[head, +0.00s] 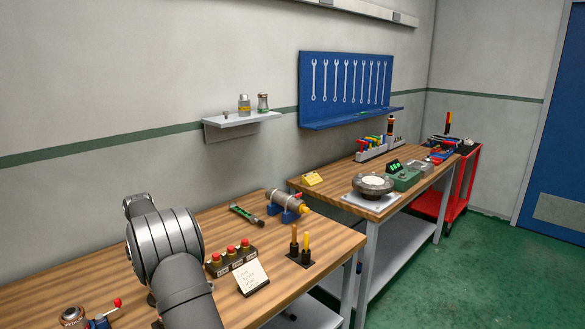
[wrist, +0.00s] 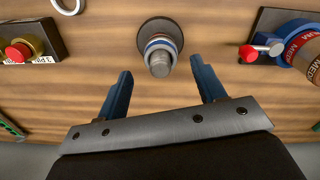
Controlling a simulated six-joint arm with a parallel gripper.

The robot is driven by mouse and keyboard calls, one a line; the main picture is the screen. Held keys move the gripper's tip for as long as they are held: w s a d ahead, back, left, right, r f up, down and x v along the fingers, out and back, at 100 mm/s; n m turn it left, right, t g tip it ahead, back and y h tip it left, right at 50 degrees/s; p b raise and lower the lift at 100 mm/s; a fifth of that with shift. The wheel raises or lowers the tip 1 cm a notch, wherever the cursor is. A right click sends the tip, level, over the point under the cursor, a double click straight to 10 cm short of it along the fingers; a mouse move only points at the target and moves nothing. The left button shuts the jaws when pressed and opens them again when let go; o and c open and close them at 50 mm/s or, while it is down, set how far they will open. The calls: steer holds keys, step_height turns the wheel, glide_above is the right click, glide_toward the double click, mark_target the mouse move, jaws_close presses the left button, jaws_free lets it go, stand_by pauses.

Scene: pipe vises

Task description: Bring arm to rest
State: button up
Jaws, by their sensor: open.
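My arm (head: 165,245) rises over the near bench in the head view; my gripper is hidden there. In the wrist view my gripper (wrist: 161,72) is open, with its two blue fingers apart and nothing held. A grey round post with a blue and white band (wrist: 160,55) stands on a dark disc just beyond the fingertips, lined up with the gap. I see no contact between the fingers and the post.
Close by on the near bench are a red button block (head: 232,258), a white card (head: 252,277), two screwdrivers (head: 300,247) and a pipe in a blue vise (head: 289,203). In the wrist view a red-knobbed vise (wrist: 262,48) is at right and a red button (wrist: 18,52) at left.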

steer(key=shift+r, duration=1.35)
steer(key=shift+o, duration=0.3)
steer(key=o, duration=0.7)
steer(key=shift+o, duration=0.3)
steer(key=d+t, duration=0.1)
steer(key=s+d+f+m+t+y, duration=0.1)
steer(key=d, duration=0.1)
steer(key=d+f+m+t+y, duration=0.1)
steer(key=d, duration=0.1)
steer(key=shift+s+d+f, duration=0.1)
steer(key=shift+s, duration=0.3)
steer(key=s+d+t, duration=0.1)
steer(key=d, duration=0.1)
steer(key=s+d+m+t+y, duration=0.1)
steer(key=s+d, duration=0.1)
steer(key=s+d+m+t, duration=0.1)
steer(key=s+d, duration=0.1)
steer(key=shift+d+f+y, duration=0.35)
steer(key=shift+d+y, duration=0.05)
steer(key=s+d+r+m+t+y, duration=0.1)
steer(key=s+d+m+t, duration=0.15)
steer(key=s+d, duration=0.55)
steer(key=s+d+r+m+t, duration=0.1)
steer(key=s+d+t, duration=0.4)
steer(key=s, duration=0.4)
steer(key=w+a+f+g, duration=0.1)
steer(key=w+a+f, duration=0.1)
steer(key=w, duration=0.6)
steer(key=shift+f, duration=0.9)
steer(key=v, duration=1)
